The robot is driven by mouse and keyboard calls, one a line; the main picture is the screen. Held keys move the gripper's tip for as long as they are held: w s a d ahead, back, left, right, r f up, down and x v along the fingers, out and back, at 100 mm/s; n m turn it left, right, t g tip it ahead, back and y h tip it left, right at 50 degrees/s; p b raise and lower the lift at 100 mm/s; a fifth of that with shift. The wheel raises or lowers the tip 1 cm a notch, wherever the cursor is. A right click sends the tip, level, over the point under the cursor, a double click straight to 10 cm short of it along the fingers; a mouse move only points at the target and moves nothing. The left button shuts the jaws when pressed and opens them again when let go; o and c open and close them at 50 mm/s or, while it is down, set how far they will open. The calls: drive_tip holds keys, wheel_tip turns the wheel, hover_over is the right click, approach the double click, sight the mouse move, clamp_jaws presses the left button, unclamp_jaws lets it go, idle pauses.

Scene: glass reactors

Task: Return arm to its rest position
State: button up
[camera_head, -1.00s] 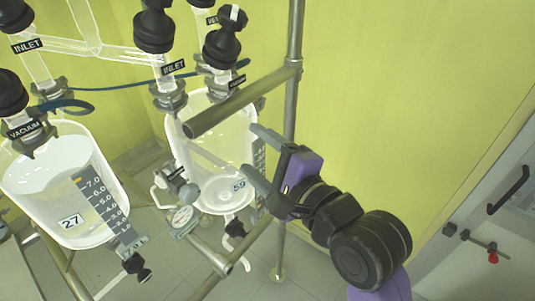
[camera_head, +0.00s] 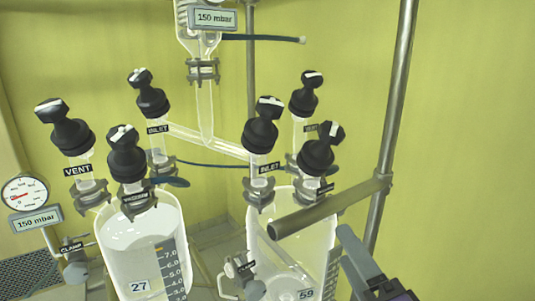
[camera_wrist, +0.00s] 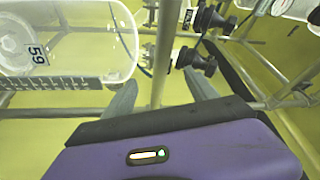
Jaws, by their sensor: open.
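My gripper shows at the lower right of the head view, with one grey finger (camera_head: 362,258) near the right side of the vessel marked 59. The rest of it is cut off by the frame edge. The vessel marked 59 (camera_head: 262,262) stands left of my gripper in the head view. In the wrist view it appears sideways at the upper left (camera_wrist: 100,20). The vessel marked 27 (camera_head: 125,255) stands further left and holds liquid.
A horizontal metal bar (camera_head: 325,208) joins an upright post (camera_head: 392,120) close to my gripper. Black-capped valves (camera_head: 261,130) top both vessels. The yellow wall right of the post is clear.

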drive_tip(key=s+d+f+n+g+h, duration=0.1)
drive_tip(key=s+d+f+n, duration=0.1)
drive_tip(key=s+f+n, duration=0.2)
drive_tip(key=s+d+f+n+g+h, duration=0.1)
drive_tip(key=s+f+n, duration=0.3)
drive_tip(key=s+f, duration=0.6)
drive_tip(key=s+d+f+n+g+h, duration=0.2)
drive_tip(key=s+f, duration=0.5)
drive_tip(key=s, duration=1.3)
drive_tip(key=shift+d+n, duration=0.75)
drive_tip(key=shift+n, duration=0.35)
drive_tip(key=shift+a, duration=0.1)
